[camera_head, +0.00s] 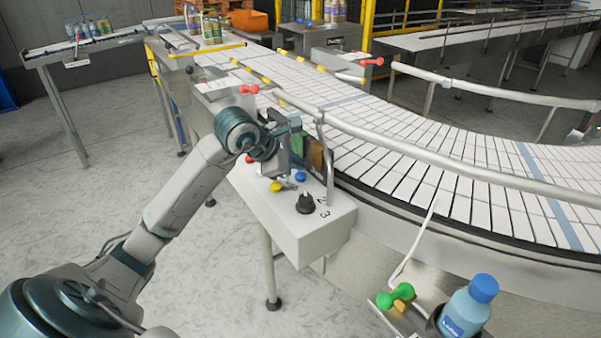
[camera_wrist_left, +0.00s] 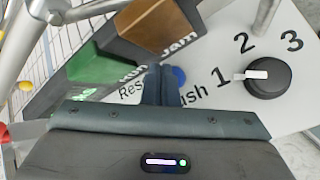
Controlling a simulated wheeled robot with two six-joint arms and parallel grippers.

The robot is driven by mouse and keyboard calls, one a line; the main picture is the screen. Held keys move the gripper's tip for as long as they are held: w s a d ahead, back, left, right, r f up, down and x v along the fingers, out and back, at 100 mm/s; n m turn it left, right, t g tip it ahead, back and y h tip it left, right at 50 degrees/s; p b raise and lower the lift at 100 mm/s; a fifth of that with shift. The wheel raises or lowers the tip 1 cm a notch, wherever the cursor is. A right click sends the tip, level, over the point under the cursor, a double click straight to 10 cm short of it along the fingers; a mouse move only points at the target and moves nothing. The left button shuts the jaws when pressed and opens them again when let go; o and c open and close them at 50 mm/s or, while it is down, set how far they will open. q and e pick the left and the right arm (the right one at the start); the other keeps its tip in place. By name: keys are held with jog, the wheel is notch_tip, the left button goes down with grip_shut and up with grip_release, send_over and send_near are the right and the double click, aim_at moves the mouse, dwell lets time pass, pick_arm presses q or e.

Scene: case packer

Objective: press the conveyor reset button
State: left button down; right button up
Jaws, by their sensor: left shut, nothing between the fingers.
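The control box (camera_head: 285,225) is a pale box on legs beside the conveyor. A round blue button (camera_head: 300,177) is on its top. In the left wrist view the blue button (camera_wrist_left: 179,76) is partly hidden behind my fingers, between lettering that reads "Res" and "ush". My left gripper (camera_head: 289,183) is over the box top, close to the blue button. In the left wrist view its fingers (camera_wrist_left: 161,88) are together with nothing between them. I cannot tell whether they touch the button. My right gripper is not in view.
A black rotary knob (camera_head: 306,203) marked 1, 2, 3 and a yellow button (camera_head: 276,186) are nearby on the box. A green lamp (camera_wrist_left: 107,68) and an amber lamp (camera_wrist_left: 158,28) stand behind the fingers. The conveyor rail (camera_head: 400,150) runs behind. A blue-capped bottle (camera_head: 465,308) stands at lower right.

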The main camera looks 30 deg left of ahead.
aim_at(296, 177)
pick_arm(q)
jog(key=shift+r, duration=0.25)
jog(key=shift+r+p, duration=1.3)
jog(key=shift+r, duration=1.2)
jog(key=shift+f, duration=0.1)
